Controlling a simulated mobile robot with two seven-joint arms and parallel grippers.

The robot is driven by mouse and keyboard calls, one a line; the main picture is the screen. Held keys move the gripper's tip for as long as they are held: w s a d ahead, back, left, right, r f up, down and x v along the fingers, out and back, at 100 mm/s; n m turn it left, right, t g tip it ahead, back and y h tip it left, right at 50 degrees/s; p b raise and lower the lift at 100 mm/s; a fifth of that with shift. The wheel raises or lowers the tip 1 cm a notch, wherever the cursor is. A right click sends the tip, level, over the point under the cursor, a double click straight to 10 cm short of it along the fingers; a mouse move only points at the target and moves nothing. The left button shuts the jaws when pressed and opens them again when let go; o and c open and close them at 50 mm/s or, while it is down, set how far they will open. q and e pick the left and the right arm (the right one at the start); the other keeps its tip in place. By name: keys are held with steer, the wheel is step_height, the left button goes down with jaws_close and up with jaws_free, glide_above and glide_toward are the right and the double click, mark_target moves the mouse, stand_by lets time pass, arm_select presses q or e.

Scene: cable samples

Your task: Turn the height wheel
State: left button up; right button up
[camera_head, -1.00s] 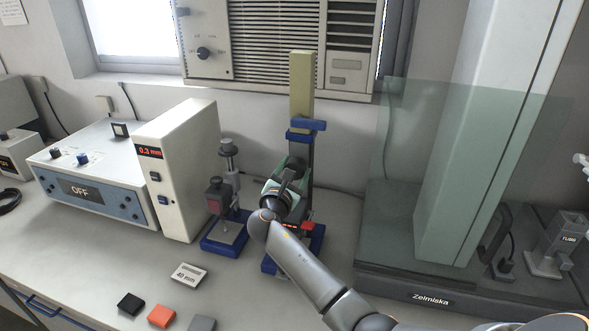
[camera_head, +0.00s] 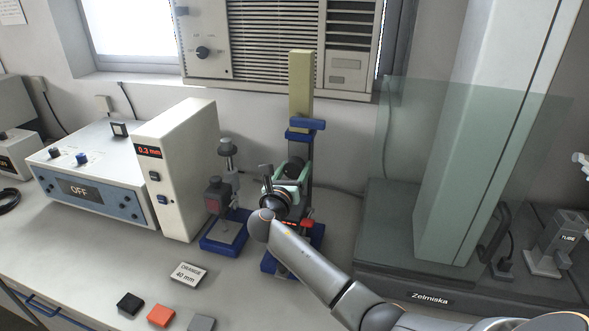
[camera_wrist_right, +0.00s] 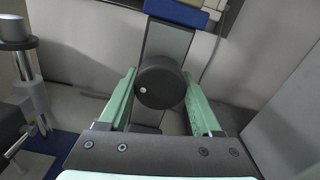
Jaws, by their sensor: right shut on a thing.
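The height wheel (camera_wrist_right: 160,82) is a round black knob with a small white dot on its face, low on the dark column of a blue-and-yellow stand. My right gripper (camera_wrist_right: 159,84) has its two green fingers on either side of the wheel and is shut on it. In the head view the right gripper (camera_head: 287,178) reaches the stand's column (camera_head: 299,150) from the front, and my wrist hides much of the stand's lower part. My left gripper is in neither view.
A smaller blue-based stand (camera_head: 224,232) is close on the left, beside a white unit (camera_head: 187,175) reading 0.3 mm. A glass-fronted Zelmiska machine (camera_head: 430,296) stands on the right. A card (camera_head: 187,273) reading "ORANGE 40 mm" and several small blocks (camera_head: 160,315) lie in front.

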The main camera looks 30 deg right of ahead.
stand_by(0.4)
steer(key=o, duration=1.4)
steer(key=b+v, duration=0.1)
steer(key=v, duration=1.1)
steer(key=shift+s+a, duration=0.15)
steer(key=shift+a, duration=0.05)
